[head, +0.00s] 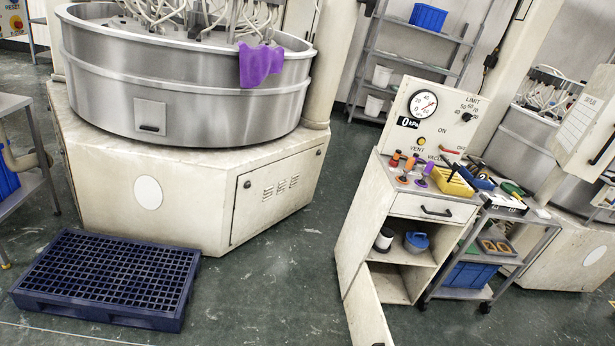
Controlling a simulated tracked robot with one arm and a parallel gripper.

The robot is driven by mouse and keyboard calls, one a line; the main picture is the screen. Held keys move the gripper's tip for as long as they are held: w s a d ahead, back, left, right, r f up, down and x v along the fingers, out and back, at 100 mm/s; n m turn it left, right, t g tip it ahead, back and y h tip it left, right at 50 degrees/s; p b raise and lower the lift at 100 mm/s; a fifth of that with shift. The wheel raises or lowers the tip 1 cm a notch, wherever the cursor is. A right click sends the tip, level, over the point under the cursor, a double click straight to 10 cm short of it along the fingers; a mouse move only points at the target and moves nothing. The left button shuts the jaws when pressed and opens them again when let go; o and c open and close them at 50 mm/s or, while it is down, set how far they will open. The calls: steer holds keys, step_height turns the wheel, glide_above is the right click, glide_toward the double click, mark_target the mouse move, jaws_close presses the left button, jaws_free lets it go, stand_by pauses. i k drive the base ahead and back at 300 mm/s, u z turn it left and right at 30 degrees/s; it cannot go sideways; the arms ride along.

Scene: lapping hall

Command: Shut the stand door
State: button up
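The stand (352,215) is an off-white cabinet right of centre, with a gauge panel (432,115) on top and a drawer (433,208) below its top. Its door (368,312) stands open at the bottom, swung out toward me from the left side of the opening. The door's lower part is cut off by the picture's bottom edge. The open compartment shows a shelf with a white and dark can (383,240) and a blue rounded item (416,242). My gripper is not in view.
A dark blue pallet (105,275) lies on the floor at left, before a large lapping machine (185,200) with a purple cloth (261,64). A cart (468,300) stands close right of the stand. Green floor (270,290) is clear between pallet and stand.

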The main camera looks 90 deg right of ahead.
mark_target(368, 325)
steer(key=z, duration=0.9)
steer(key=i, duration=0.1)
steer(key=z, duration=2.2)
steer(key=i, duration=0.5)
steer(key=u, duration=0.2)
steer(key=k, duration=0.5)
steer(key=z, duration=0.45)
steer(key=i, duration=0.2)
steer(key=z, duration=0.1)
